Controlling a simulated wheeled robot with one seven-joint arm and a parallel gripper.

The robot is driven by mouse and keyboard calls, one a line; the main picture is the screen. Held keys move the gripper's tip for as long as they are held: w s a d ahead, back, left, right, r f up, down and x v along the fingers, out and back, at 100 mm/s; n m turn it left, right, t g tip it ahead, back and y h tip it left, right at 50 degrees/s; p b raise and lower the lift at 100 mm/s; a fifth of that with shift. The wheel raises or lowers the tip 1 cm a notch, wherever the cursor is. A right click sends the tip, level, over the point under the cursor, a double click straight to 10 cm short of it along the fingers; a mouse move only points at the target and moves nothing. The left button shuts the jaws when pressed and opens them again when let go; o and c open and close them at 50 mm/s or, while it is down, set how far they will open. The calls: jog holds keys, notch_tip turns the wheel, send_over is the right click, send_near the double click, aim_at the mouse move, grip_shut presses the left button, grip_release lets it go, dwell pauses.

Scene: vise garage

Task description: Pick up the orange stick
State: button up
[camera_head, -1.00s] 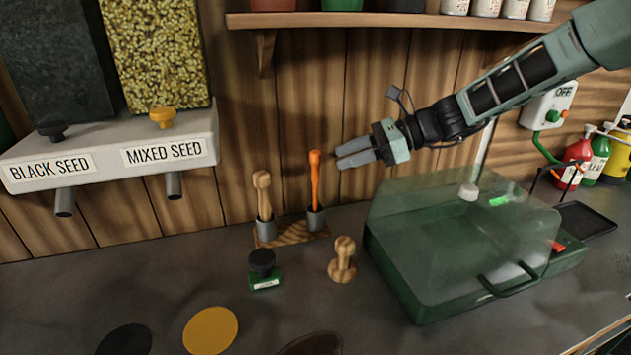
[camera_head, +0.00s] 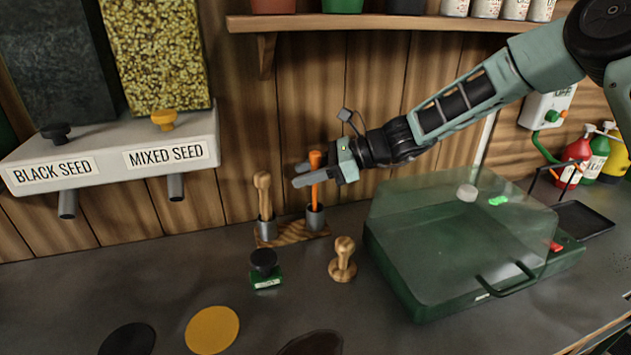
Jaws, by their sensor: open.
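The orange stick (camera_head: 315,194) stands upright in a grey cup on a small wooden base (camera_head: 288,239) at the back of the counter. My gripper (camera_head: 301,175) reaches in from the right at the height of the stick's upper part. Its fingers are apart, and the stick's upper part shows between them, with the orange top above. One finger crosses in front of the stick. I cannot tell whether the fingers touch it.
A wooden stick (camera_head: 263,194) stands in the left cup, close to my fingertips. A wooden stamp (camera_head: 343,260) and a green-based stamp (camera_head: 265,269) stand in front. A green case with a clear lid (camera_head: 430,250) is at right. A shelf (camera_head: 390,22) runs above.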

grip_shut()
notch_tip(320, 180, up, 10)
jog(key=shift+r, duration=0.1)
jog(key=c, duration=0.7)
grip_release()
grip_shut()
jog(key=shift+d, duration=0.1)
